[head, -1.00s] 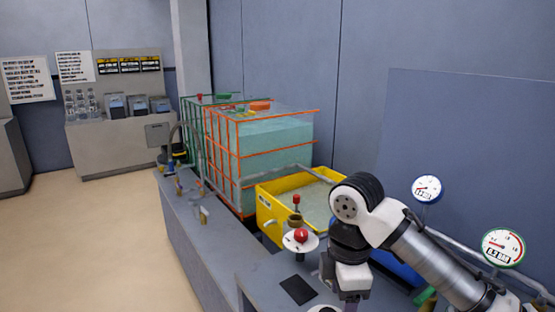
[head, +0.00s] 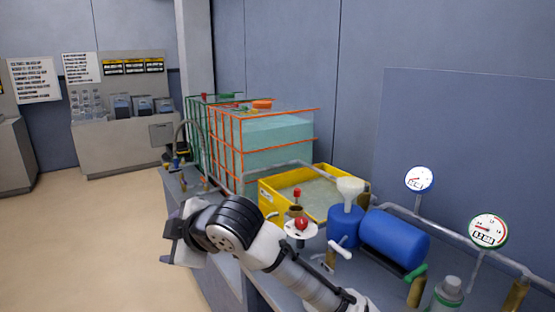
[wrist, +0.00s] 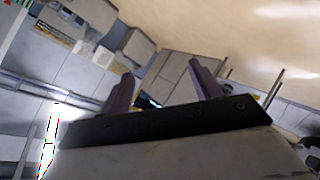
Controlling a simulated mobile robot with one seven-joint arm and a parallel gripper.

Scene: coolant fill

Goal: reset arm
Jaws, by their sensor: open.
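My gripper shows in the wrist view (wrist: 160,95) with its two dark fingers spread apart and nothing between them. In the head view my gripper (head: 168,245) is at the arm's left end, over the left edge of the grey bench, and its fingers are hard to make out there. My arm (head: 290,275) reaches in from the bottom, folded to the left. It is clear of the red knob (head: 301,223) on its white disc, which stands just behind it.
A yellow bin (head: 268,203) and an orange-framed tank (head: 275,140) of pale green liquid stand behind the arm. Blue cylinders (head: 395,238), a white funnel (head: 350,188), two gauges (head: 488,230) and a bottle (head: 447,295) are at the right. Open floor (head: 90,240) lies left.

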